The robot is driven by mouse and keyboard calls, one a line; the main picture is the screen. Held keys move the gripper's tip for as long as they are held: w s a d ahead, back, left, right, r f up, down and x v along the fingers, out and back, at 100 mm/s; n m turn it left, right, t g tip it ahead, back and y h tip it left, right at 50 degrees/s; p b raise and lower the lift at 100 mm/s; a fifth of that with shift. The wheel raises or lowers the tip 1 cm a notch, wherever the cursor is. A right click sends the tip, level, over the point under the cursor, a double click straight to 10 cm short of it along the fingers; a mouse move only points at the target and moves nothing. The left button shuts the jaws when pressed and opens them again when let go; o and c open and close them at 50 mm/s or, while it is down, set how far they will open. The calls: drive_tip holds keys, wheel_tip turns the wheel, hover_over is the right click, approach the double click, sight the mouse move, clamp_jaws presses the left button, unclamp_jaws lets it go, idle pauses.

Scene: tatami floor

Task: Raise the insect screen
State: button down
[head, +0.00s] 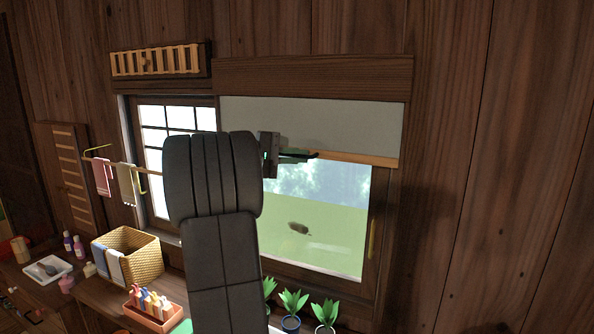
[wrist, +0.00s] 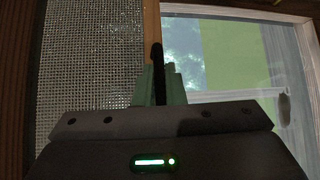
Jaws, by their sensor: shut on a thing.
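The insect screen (head: 335,125) is a grey mesh panel hanging over the upper part of the right window. A pale wooden bar (head: 370,160) runs along its lower edge. In the wrist view the mesh (wrist: 90,65) fills the left side and the bar (wrist: 151,25) runs up from the fingers. My gripper (head: 300,155) is at the bar, near its middle. In the wrist view my gripper (wrist: 160,85) has its green fingers shut on a slim dark pull (wrist: 157,60) at the bar. My arm hides the screen's lower left part.
Clear glass (head: 330,215) shows below the bar, inside a dark wooden frame. Several potted plants (head: 292,302) stand below the window. A wicker basket (head: 135,262) and a bottle tray (head: 150,312) stand on the counter at left. Towels (head: 125,185) hang on a rail.

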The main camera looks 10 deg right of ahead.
drive_tip(key=shift+r+p, duration=0.3)
drive_tip(key=shift+r, duration=0.75)
drive_tip(key=c, duration=1.5)
unclamp_jaws()
drive_tip(key=b+v, duration=0.3)
drive_tip(key=v, duration=1.1)
drive_tip(key=shift+w, duration=0.15)
drive_tip(key=shift+f, duration=0.1)
